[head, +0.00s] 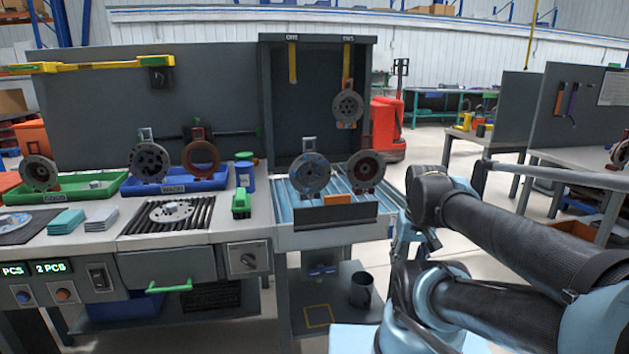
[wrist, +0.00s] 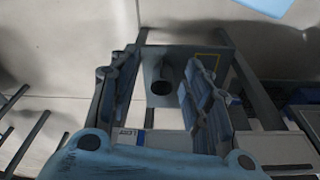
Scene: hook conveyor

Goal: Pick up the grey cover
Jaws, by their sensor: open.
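Several round grey covers are in the head view, and I cannot tell which one the task means. One grey cover (head: 347,107) hangs from a yellow hook in the dark cabinet. Another grey cover (head: 310,174) stands upright on the roller bed, left of a cover with a reddish centre (head: 365,171). One stands at the green tray (head: 103,180), one at the blue tray (head: 203,184), and a pale disc (head: 171,212) lies flat on a black slatted mat. My gripper (wrist: 163,70) is open and empty in the wrist view, above a low shelf, with no cover between its fingers.
A dark cup (head: 361,290) and a yellow-outlined square (head: 318,316) are on the low shelf; the cup also shows in the wrist view (wrist: 161,82).

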